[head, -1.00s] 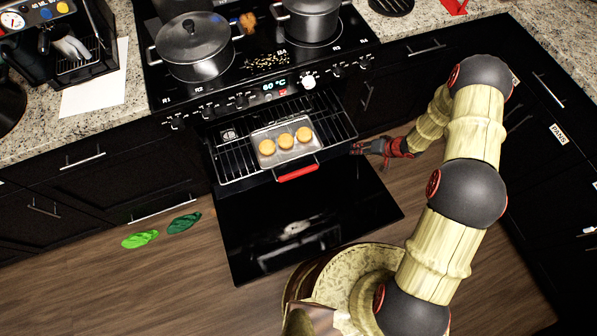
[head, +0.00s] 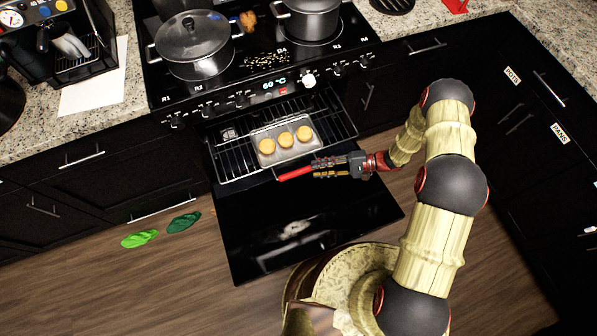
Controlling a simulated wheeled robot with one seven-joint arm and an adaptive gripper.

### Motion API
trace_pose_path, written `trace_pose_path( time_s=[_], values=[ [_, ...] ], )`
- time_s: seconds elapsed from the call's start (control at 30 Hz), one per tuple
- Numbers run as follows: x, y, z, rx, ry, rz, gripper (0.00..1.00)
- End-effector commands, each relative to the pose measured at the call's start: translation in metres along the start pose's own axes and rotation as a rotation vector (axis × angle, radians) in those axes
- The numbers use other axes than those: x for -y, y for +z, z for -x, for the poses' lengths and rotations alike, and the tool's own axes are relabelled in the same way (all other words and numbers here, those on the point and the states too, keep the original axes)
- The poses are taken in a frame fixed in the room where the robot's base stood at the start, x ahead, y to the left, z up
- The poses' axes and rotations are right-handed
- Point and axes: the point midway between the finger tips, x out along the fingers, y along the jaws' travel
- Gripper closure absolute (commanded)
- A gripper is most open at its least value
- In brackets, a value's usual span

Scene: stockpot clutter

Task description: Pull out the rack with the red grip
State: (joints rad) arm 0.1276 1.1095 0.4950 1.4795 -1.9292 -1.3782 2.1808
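The wire rack (head: 233,159) sits in the open oven, with a red grip (head: 295,173) at the middle of its front edge. A small metal tray (head: 283,154) with three round golden pieces lies on the rack. My gripper (head: 318,168) comes in from the right, its fingertips at the right end of the red grip, above the open oven door (head: 300,225). Its two fingers look spread apart. Whether they touch the grip cannot be told, as the grip's right end is partly hidden by them.
The oven door is folded down in front. Lidded pots (head: 193,45) stand on the cooktop above. Green slippers (head: 140,239) lie on the floor at the left. A coffee machine (head: 62,45) stands at the upper left. Dark drawers line the right.

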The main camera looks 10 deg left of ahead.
Motion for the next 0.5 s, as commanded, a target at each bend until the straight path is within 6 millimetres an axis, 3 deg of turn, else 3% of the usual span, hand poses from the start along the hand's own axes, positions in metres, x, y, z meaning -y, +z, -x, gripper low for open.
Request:
trace_pose_path(
  time_s=[0.2, 0.5],
  values=[
    [-0.002, 0.000, -0.044, 0.003, 0.003, 0.001, 0.74],
    [-0.001, -0.001, -0.078, -0.001, 0.001, 0.001, 0.74]
  ],
)
